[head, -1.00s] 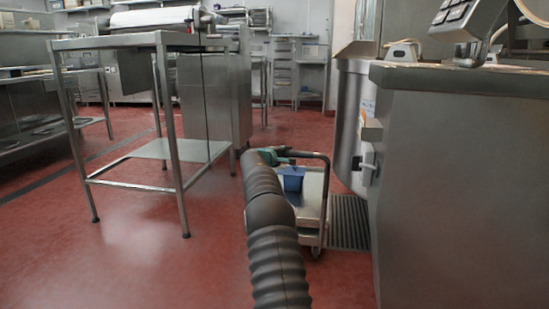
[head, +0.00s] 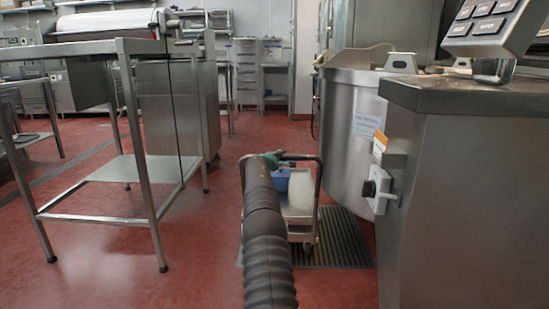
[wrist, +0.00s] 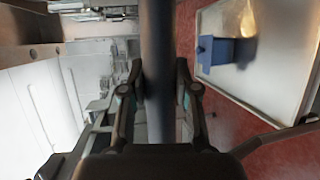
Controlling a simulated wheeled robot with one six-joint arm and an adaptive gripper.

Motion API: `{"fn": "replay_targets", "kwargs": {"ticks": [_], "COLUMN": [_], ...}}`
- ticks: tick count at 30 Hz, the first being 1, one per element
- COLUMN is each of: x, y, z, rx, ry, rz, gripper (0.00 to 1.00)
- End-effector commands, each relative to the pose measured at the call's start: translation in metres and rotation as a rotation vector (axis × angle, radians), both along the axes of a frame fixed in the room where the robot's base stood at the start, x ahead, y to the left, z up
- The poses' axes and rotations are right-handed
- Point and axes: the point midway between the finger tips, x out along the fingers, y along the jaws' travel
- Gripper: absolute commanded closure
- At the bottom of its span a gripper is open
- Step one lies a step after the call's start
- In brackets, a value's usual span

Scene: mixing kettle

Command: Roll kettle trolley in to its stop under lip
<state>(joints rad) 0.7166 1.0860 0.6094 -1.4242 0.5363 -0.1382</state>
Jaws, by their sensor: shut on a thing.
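The trolley (head: 301,238) is a low steel cart with a tubular handle and stands left of the large steel kettle (head: 346,130). A small blue box (head: 281,180) sits on its deck, and shows in the wrist view (wrist: 216,51) too. My gripper (head: 272,158) is shut on the trolley's handle; in the wrist view the grey handle bar (wrist: 158,70) runs between the two fingers. My arm hides the trolley's left part. I cannot tell the stop or any contact with the kettle.
A floor grating (head: 345,240) lies under and beside the trolley. A steel cabinet (head: 455,190) with a switch box (head: 377,188) stands close on the right. A steel table (head: 85,48) with a lower shelf stands on the left. Red floor is open between table and trolley.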

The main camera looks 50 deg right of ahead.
Motion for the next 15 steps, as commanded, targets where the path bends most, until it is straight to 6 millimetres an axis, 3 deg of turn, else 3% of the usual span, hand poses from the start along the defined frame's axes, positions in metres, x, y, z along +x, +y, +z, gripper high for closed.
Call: {"fn": "replay_targets", "kwargs": {"ticks": [13,14,15], "x": [0.0046,0.0046,0.0046], "y": [0.0018,0.0019,0.0019], "z": [0.0008,0.0009,0.0011], "rx": [-0.001,-0.001,-0.003], "ry": [-0.002,-0.002,-0.002], "rz": [0.013,0.013,0.012], "gripper": [1.0,0.68,0.58]}}
